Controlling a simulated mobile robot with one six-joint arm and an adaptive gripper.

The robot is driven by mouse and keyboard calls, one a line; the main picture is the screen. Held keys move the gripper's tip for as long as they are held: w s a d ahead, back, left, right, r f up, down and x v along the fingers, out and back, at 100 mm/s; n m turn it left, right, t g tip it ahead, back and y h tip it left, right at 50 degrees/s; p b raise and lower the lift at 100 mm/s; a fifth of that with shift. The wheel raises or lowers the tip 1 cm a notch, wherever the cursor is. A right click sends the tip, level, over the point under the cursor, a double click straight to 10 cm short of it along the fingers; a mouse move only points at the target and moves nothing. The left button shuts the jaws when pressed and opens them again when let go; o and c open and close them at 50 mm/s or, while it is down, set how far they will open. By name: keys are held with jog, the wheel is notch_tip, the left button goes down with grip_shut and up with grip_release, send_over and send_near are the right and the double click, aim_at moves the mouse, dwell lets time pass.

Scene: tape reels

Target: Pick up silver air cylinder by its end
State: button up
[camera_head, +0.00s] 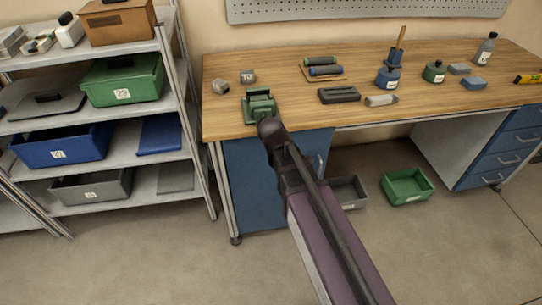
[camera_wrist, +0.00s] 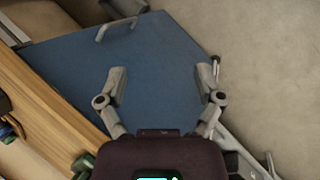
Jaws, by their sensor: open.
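A small pale grey, elongated piece (camera_head: 381,100) lies on the workbench, right of a dark grey block; it may be the silver air cylinder, but it is too small to be sure. My gripper (camera_wrist: 163,80) is open and empty in the wrist view, its two grey fingers spread wide in front of a blue cabinet panel (camera_wrist: 150,60). In the head view my arm reaches up from the bottom to the bench's front edge, close to the green vise (camera_head: 259,105). My fingers are not clear there. The pale piece is well to the right of the arm's end.
A shelf with bins (camera_head: 122,80) stands left. A green bin (camera_head: 407,187) sits on the floor.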

jog(key=s+d+f+m+g+y, duration=0.1)
jog(key=s+d+m+g+y, duration=0.1)
jog(key=s+d+m+y, duration=0.2)
jog(key=s+d+m, duration=0.3)
jog(key=d+m, duration=0.3)
jog(key=d, duration=0.2)
jog(key=shift+d+f+m+y, duration=0.3)
jog(key=shift+d+f+m, duration=0.05)
jog(key=shift+d+m, duration=0.05)
jog(key=c, duration=0.4)
jog(key=shift+d, duration=0.1)
